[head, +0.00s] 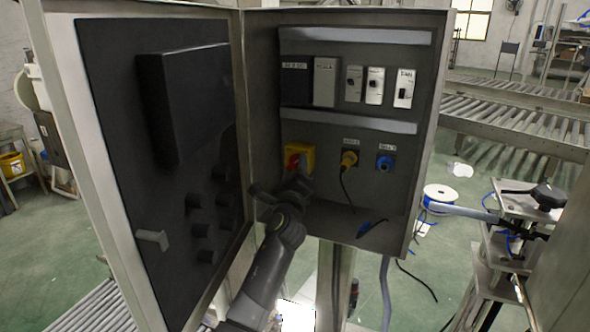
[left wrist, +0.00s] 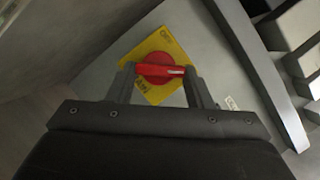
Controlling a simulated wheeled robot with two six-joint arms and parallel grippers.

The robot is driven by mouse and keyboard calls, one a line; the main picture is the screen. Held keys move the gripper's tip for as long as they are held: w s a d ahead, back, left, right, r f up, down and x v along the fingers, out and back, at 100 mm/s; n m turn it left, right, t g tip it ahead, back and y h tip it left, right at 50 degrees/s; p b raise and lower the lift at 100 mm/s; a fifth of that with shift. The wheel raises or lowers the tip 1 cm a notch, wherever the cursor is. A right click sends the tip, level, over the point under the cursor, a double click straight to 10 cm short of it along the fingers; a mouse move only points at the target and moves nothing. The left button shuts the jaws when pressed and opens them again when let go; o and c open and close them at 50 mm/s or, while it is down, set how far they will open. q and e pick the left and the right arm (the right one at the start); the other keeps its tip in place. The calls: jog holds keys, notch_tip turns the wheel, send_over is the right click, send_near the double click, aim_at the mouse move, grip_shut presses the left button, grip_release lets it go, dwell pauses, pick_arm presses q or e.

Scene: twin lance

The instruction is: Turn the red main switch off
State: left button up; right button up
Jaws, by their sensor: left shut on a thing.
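The red main switch (head: 292,161) sits on a yellow square plate (head: 309,155) at the lower left of the open cabinet's back panel. In the left wrist view the red switch (left wrist: 160,72) shows on its yellow plate (left wrist: 158,46), with its handle lying across the picture. My left gripper (left wrist: 160,78) is shut on the handle, one finger at each end. In the head view my left gripper (head: 300,166) reaches into the cabinet and partly hides the switch and plate. My right gripper is not in view.
The cabinet door (head: 155,150) stands open at the left. Right of the switch are a yellow plug (head: 348,159) with a hanging cable and a blue socket (head: 385,163). Breakers and small switches (head: 354,84) line the row above. A roller conveyor (head: 510,125) stands behind.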

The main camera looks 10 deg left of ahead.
pick_arm(q)
jog(key=n, duration=0.2)
jog(key=n+g+y+p, duration=0.1)
jog(key=n, duration=0.1)
jog(key=shift+d+r+p, duration=0.1)
jog(key=shift+r+p, duration=0.2)
jog(key=shift+r, duration=0.05)
jog(key=n+p, duration=0.1)
jog(key=n+g+p, duration=0.1)
jog(key=n, duration=0.1)
jog(key=n+g+p, duration=0.1)
jog(key=shift+r+n, duration=0.3)
jog(key=shift+n, duration=0.1)
jog(key=n+p, duration=0.1)
jog(key=n+g+p, duration=0.1)
jog(key=n+p, duration=0.2)
jog(key=shift+r+n+g, duration=0.25)
jog(key=shift+n+g, duration=0.15)
jog(key=shift+a+n+g+h+p, duration=0.2)
jog(key=shift+n+g+h+p, duration=0.4)
jog(key=shift+n+p, duration=0.8)
jog(key=shift+p, duration=0.2)
jog(key=shift+f+h, duration=0.1)
jog(key=shift+h, duration=0.3)
jog(key=o, duration=1)
